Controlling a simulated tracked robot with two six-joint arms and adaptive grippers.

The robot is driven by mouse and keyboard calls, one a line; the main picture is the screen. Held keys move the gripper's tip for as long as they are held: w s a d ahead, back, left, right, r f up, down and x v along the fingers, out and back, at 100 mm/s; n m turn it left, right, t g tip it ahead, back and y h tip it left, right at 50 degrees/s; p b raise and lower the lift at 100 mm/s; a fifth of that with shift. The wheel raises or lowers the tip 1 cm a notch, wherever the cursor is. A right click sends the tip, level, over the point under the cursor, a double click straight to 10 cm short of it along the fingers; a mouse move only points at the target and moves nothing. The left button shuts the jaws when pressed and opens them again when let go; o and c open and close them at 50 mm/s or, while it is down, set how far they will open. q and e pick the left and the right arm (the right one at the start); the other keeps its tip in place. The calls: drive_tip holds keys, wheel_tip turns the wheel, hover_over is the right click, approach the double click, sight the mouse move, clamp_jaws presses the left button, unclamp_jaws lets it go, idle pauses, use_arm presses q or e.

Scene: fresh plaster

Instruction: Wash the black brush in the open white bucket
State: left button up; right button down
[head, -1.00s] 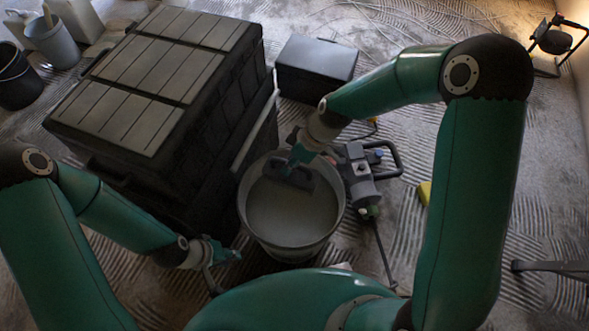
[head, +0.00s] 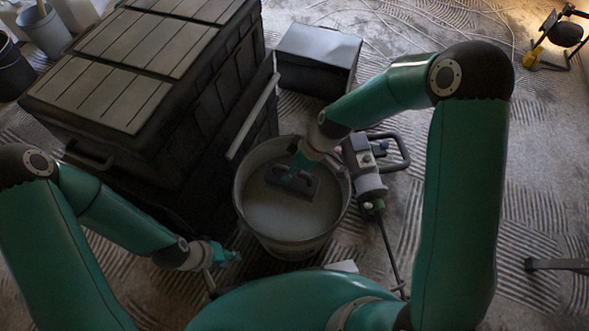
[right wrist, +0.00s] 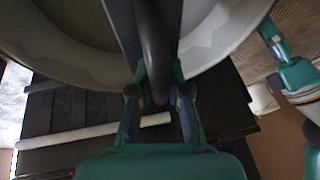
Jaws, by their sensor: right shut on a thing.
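The open white bucket (head: 243,195) looks greyish in the shade and stands on the floor in the middle of the head view, with pale grey contents. Its pale rim also shows in the right wrist view (right wrist: 225,45). My right gripper (head: 302,164) reaches over the rim and is shut on the black brush (head: 292,183), which is inside the bucket. I cannot tell whether the brush touches the contents. In the right wrist view the dark handle (right wrist: 154,50) runs between the fingers. My left gripper (head: 226,255) is low, left of and in front of the bucket; its jaws are unclear.
A large dark chest (head: 190,130) with a slatted top stands left of the bucket. A small dark box (head: 318,60) is behind. A power mixer (head: 368,180) lies close on the right. A lamp (head: 563,33) stands far right. The floor at right is mostly clear.

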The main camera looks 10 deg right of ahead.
wheel_tip(320, 180, down, 10)
drive_tip(key=b, duration=0.9)
drive_tip(key=shift+f, duration=0.1)
drive_tip(key=shift+d+b, duration=0.1)
drive_tip(key=shift+b, duration=0.2)
